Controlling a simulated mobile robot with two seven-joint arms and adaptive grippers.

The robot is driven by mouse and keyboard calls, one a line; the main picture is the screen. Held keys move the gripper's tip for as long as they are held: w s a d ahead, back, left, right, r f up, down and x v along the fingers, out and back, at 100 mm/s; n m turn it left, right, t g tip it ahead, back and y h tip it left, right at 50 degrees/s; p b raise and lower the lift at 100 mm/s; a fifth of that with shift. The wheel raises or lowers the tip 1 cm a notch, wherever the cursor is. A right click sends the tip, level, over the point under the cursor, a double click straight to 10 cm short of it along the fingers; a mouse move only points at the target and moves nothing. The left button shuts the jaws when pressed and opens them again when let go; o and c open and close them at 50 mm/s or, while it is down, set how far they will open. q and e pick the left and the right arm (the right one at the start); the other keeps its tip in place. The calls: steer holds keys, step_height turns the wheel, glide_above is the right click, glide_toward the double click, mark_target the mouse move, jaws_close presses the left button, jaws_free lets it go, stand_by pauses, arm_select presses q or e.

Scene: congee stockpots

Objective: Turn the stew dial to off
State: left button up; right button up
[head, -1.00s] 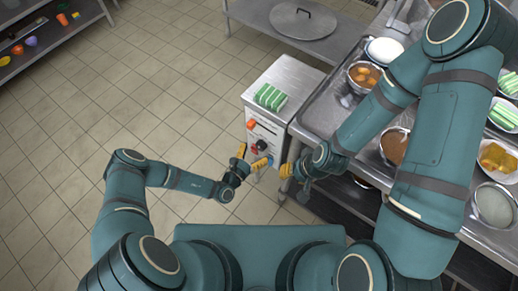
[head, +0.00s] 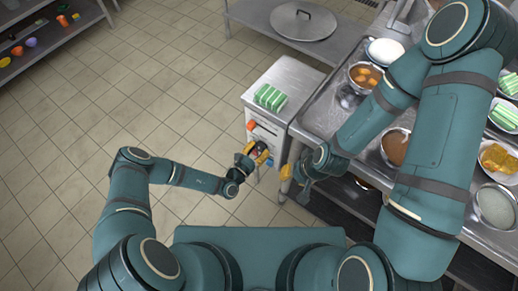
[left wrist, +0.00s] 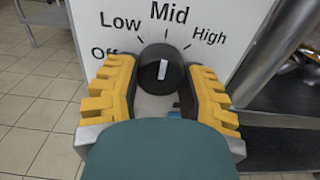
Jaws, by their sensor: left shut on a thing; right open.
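A black round dial (left wrist: 160,70) with a white pointer mark sits on a white panel (left wrist: 215,18) lettered Off, Low, Mid and High. The mark points up, close to Mid. My left gripper (left wrist: 163,88) has its yellow fingers on either side of the dial and is shut on it. In the head view my left gripper (head: 257,155) covers much of the cabinet's control panel (head: 266,134). No name for the dial is readable. My right gripper (head: 289,178) is open and empty, to the right of the panel and lower in the picture.
A steel counter (head: 322,118) with bowls of food stands at right. A large lid (head: 303,20) lies on a table behind. Tiled floor (head: 120,75) is clear at left.

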arm_select(q)
steer(key=shift+n, duration=0.3)
steer(key=n, duration=0.4)
steer(key=shift+d, duration=0.1)
steer(key=n+b, duration=0.1)
steer(key=n, duration=0.8)
steer(key=shift+b, duration=0.35)
steer(key=shift+d+r+n, duration=0.1)
steer(key=shift+r+n, duration=0.05)
steer(key=shift+n, duration=1.95)
steer(key=o, duration=1.3)
steer(key=shift+c, duration=0.2)
